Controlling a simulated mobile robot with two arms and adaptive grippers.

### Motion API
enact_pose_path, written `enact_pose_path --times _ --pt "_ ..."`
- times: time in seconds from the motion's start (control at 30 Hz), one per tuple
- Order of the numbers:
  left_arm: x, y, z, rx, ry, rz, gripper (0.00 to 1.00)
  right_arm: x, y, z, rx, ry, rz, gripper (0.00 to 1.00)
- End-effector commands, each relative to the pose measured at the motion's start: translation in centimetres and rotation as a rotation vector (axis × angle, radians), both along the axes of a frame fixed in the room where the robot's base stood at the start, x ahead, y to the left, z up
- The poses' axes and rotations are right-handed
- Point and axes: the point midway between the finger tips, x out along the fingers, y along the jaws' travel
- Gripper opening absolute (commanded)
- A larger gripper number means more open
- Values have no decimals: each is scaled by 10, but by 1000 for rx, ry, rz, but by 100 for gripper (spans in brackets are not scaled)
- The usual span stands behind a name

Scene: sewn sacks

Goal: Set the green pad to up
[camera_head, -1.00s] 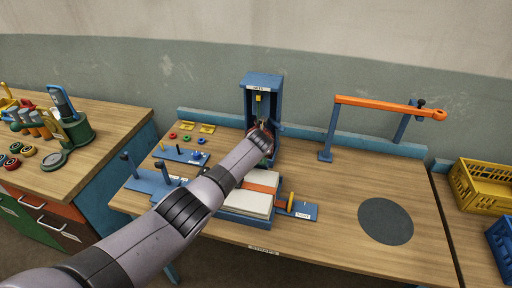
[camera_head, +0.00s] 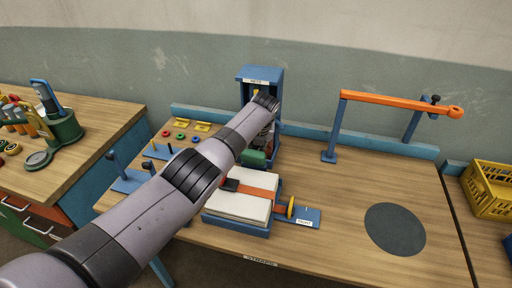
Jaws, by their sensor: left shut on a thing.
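A green pad (camera_head: 254,158) shows just below my left wrist, between the blue tower and the white sack. My left gripper (camera_head: 264,144) points down in front of the blue tower (camera_head: 246,93) and is shut on the green pad. My forearm and wrist hide most of the fingers, so the exact grip is unclear. My right gripper is not in view.
A white sack (camera_head: 236,206) with an orange band lies in a blue tray below the pad. An orange arm (camera_head: 395,102) on blue posts and a dark round mat (camera_head: 395,229) are at the right. The bench's right middle is clear.

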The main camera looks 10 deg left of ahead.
Motion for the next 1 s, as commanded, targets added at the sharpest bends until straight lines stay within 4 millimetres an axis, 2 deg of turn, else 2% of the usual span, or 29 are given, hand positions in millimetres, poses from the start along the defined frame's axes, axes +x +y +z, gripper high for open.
enact_pose_path --times 0.3,0.33,0.6,1.0 --pt "-2 -1 -3 -3 9 2 0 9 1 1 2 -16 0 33" --pt "-2 -1 -3 -3 9 2 24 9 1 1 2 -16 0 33" --pt "-1 0 -2 -2 6 2 42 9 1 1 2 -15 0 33" --pt "-1 -1 2 -2 2 1 43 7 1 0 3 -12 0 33"
